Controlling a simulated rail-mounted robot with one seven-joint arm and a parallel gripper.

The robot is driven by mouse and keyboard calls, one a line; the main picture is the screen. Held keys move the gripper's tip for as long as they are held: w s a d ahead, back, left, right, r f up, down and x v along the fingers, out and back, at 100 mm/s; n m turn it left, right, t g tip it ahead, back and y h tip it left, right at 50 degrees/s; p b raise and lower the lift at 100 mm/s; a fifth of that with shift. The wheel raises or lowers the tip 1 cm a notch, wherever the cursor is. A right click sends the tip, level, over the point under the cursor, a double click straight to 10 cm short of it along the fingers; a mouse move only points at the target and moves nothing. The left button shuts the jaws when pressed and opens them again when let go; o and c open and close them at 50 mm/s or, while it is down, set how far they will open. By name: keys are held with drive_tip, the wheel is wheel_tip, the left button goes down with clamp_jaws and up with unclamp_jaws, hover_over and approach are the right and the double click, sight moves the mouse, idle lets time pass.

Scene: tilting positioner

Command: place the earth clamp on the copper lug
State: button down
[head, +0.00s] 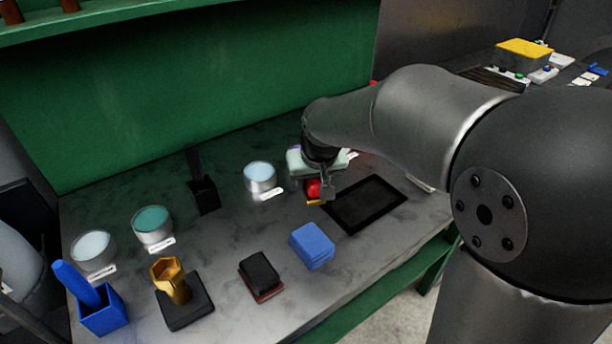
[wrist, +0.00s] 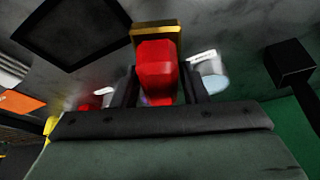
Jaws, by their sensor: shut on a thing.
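The earth clamp (head: 314,188), red with a brass-coloured end, is in my gripper (head: 320,190), above the back of the bench beside the black tray. In the wrist view the clamp (wrist: 157,72) sits between the two dark fingers of my gripper (wrist: 158,90), which are shut on it, with its brass end beyond the fingertips. A gold-coloured upright piece with a hexagonal top, which looks like the copper lug (head: 172,278), stands on a black square base (head: 188,314) at the front left. My gripper is far from it, and the lug does not show in the wrist view.
A flat black tray (head: 365,204) lies right of my gripper. A blue block (head: 312,245), a dark red-and-black block (head: 260,274), a black upright holder (head: 203,190), round tins (head: 152,224) and a blue box (head: 102,316) stand on the bench. A green wall (head: 200,90) rises behind.

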drive_tip(key=w+f, duration=0.3)
drive_tip(key=w+a+f, duration=0.1)
drive_tip(key=w+f, duration=0.2)
drive_tip(key=shift+a+f+p, duration=0.15)
drive_tip(key=shift+f+p, duration=0.05)
drive_tip(key=shift+p, duration=0.2)
drive_tip(key=shift+w+f, duration=0.15)
drive_tip(key=shift+f, duration=1.4)
drive_tip(key=shift+f, duration=0.2)
drive_tip(key=c, duration=0.9)
unclamp_jaws()
drive_tip(key=shift+o, duration=0.2)
drive_tip(key=shift+r, duration=0.1)
